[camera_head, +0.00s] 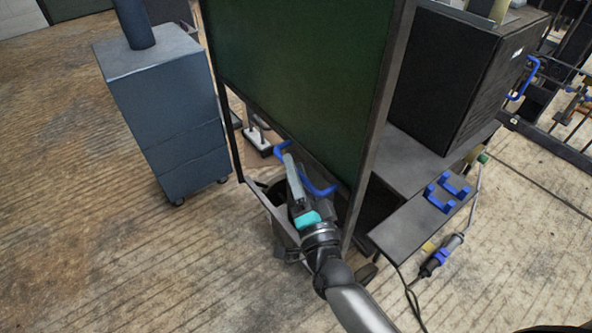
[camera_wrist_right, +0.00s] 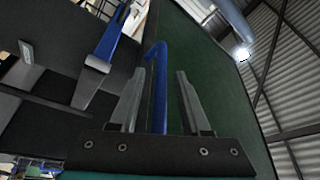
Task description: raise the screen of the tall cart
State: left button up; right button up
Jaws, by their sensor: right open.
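The tall cart's dark frame (camera_head: 378,130) stands in the middle of the head view, with a green screen (camera_head: 300,65) filling most of its height. A blue handle (camera_head: 322,189) is fixed along the screen's bottom edge. My right gripper (camera_head: 291,168) is at this handle and covers its middle in the head view. In the right wrist view, the blue handle (camera_wrist_right: 158,110) lies between the two open fingers of my right gripper (camera_wrist_right: 160,88), with visible gaps on both sides. The green screen (camera_wrist_right: 215,95) is behind it. My left gripper is not in view.
A grey-blue cabinet (camera_head: 165,110) on casters stands left of the cart. A black box (camera_head: 445,80) with a blue handle (camera_head: 525,78) is at right. A low grey shelf with blue brackets (camera_head: 440,195) juts out below it. Bare floor (camera_head: 90,250) lies at front left.

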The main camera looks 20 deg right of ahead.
jog(key=shift+w, duration=0.15)
jog(key=shift+c, duration=0.2)
grip_shut()
dwell(1.2)
